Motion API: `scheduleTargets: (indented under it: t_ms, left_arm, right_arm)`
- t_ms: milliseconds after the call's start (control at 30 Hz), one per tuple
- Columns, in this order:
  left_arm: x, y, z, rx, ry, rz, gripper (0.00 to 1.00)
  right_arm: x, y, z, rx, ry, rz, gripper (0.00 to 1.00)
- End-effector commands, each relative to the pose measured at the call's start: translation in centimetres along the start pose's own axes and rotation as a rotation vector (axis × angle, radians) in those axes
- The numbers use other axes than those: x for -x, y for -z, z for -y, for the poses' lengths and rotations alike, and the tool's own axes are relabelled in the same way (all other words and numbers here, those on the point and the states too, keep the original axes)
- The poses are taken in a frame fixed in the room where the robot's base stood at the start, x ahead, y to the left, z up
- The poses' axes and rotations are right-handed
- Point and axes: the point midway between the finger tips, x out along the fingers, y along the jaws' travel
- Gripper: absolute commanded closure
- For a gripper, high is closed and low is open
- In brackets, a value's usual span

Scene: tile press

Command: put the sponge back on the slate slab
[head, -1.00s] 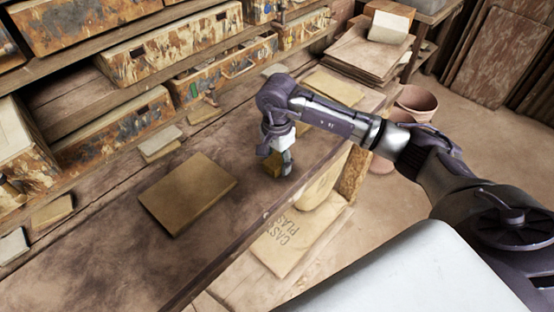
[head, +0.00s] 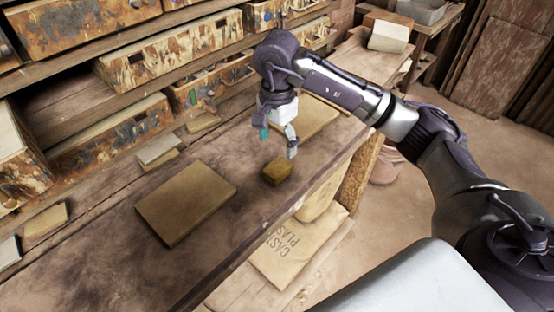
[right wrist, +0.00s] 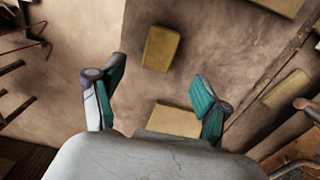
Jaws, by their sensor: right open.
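The sponge (head: 277,172) is a small yellow-brown block lying flat on the brown workbench, apart from the slabs; it also shows in the right wrist view (right wrist: 161,48). A larger flat olive-tan slab (head: 187,203), which may be the slate slab, lies left of the sponge. Its corner may be the piece at the top of the right wrist view (right wrist: 282,4). Another tan slab (head: 312,117) lies behind my right gripper. My right gripper (head: 278,144) is open and empty above the sponge, not touching it. My left gripper is not in view.
Shelves with paint-stained drawers (head: 130,133) line the back of the workbench (head: 110,265). Small tiles (head: 158,150) lie along the back. A plaster bag (head: 285,250) and a pot (head: 384,169) are below the front edge. The bench around the sponge is clear.

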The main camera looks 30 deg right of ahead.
Motion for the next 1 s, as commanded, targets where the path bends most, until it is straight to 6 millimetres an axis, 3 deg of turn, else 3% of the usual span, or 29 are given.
scheduleTargets:
  t_ms: [267, 1000]
  left_arm:
    - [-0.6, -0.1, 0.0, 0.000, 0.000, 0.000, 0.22]
    - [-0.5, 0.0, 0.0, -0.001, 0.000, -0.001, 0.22]
  right_arm:
    - [2.5, 0.0, 0.0, 0.001, 0.000, 0.000, 0.24]
    - [2.5, 0.0, 0.0, 0.001, 0.000, 0.001, 0.24]
